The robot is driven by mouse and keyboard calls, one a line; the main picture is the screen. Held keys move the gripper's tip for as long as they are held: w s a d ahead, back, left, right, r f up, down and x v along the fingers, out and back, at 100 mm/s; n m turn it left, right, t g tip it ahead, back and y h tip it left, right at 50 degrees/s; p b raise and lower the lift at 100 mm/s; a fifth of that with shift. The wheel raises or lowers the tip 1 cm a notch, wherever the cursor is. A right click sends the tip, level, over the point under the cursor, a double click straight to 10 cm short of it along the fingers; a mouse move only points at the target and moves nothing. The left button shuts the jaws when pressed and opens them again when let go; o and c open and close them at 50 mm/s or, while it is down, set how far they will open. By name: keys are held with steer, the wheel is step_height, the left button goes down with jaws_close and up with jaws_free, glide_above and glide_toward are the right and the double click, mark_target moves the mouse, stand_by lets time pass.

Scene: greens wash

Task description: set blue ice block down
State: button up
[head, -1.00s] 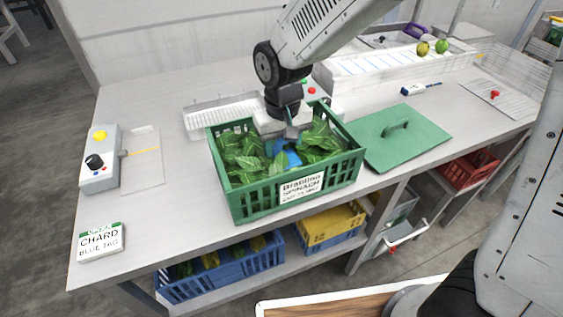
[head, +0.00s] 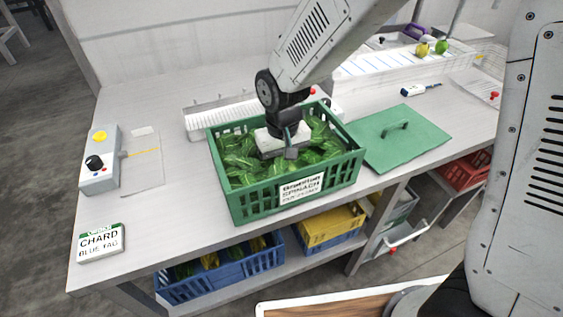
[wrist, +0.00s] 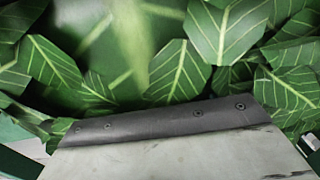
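My gripper (head: 288,148) is low inside the green spinach crate (head: 241,207), among the leaves. The crate stands on the bench and is full of green leaves (head: 243,170). The blue ice block does not show in either view now; leaves and my gripper cover the place where it was seen. In the wrist view, leaves (wrist: 180,70) fill the far part, with my gripper's pale body across the front. The fingertips are hidden, so I cannot tell whether they are open or hold anything.
A green lid (head: 400,140) with a handle lies right of the crate. A control box (head: 99,160) and a chard label block (head: 101,243) are on the left. A white tray (head: 222,115) stands behind the crate. Blue (head: 220,276) and yellow (head: 330,226) crates sit below.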

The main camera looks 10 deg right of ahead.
mark_target(283, 165)
steer(key=shift+r, duration=0.1)
step_height(283, 165, up, 12)
stand_by(0.5)
steer(key=s+d+r+m, duration=0.1)
steer(key=s+d+r, duration=0.3)
steer(key=d, duration=0.3)
steer(key=s+d+r+m, duration=0.1)
steer(key=s+d+r, duration=0.2)
steer(key=s+d, duration=0.3)
steer(key=s+d+m+t, duration=0.1)
steer(key=s+d, duration=0.6)
steer(key=s, duration=0.3)
steer(key=shift+s+d, duration=0.25)
steer(key=shift+d, duration=0.15)
